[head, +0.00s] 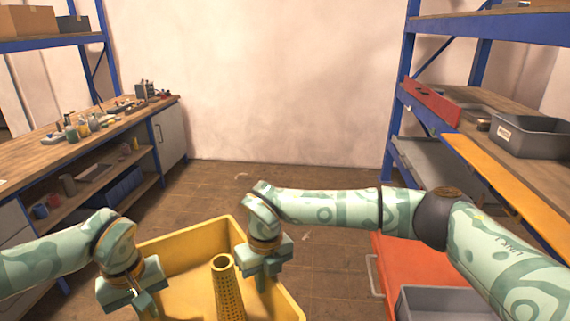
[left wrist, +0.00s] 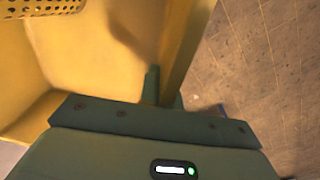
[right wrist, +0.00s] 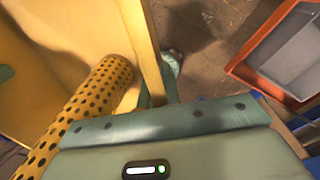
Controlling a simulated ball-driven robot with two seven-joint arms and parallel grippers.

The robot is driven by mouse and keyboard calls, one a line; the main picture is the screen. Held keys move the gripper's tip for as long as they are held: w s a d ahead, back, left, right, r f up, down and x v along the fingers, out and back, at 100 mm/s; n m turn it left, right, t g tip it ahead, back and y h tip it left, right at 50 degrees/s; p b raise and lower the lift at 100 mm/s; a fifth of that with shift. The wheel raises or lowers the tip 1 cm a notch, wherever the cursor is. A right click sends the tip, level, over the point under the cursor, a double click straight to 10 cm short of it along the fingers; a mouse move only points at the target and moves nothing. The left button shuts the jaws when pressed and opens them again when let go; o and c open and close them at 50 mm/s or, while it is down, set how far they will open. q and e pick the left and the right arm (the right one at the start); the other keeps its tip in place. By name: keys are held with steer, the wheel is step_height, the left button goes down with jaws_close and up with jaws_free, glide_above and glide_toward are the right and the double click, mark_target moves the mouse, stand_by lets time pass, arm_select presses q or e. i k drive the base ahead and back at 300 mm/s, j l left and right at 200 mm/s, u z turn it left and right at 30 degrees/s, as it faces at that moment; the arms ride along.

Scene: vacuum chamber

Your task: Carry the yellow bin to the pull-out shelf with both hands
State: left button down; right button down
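The yellow bin (head: 188,246) is low in front of me at the bottom of the head view, its near part cut off. A perforated yellow cylinder (head: 226,285) stands inside it. My left gripper (head: 143,300) is at the bin's left wall; in the left wrist view its fingers (left wrist: 165,88) straddle that wall closely. My right gripper (head: 263,281) is at the right wall, its fingers (right wrist: 158,82) also closely around it. An orange-red pull-out shelf (head: 405,257) with a pale handle is at the lower right, a grey bin (head: 445,303) on it.
A blue-framed rack (head: 397,95) stands on the right, with a grey bin (head: 530,135) on an upper level. A wooden workbench (head: 60,135) with tools and small containers runs along the left.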

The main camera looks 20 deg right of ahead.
mark_target(454, 277)
steer(key=i+z, duration=0.35)
steer(key=i, duration=0.4)
steer(key=i+j+z, duration=0.2)
steer(key=i+z, duration=0.15)
steer(key=i, duration=0.4)
steer(key=i+z, duration=0.2)
steer(key=i, duration=1.3)
steer(key=i+j+z, duration=0.1)
steer(key=i+z, duration=0.2)
steer(key=i, duration=0.2)
steer(key=i+j+z, duration=0.3)
steer(key=i, duration=0.15)
steer(key=l+z, duration=0.1)
steer(key=z, duration=2.7)
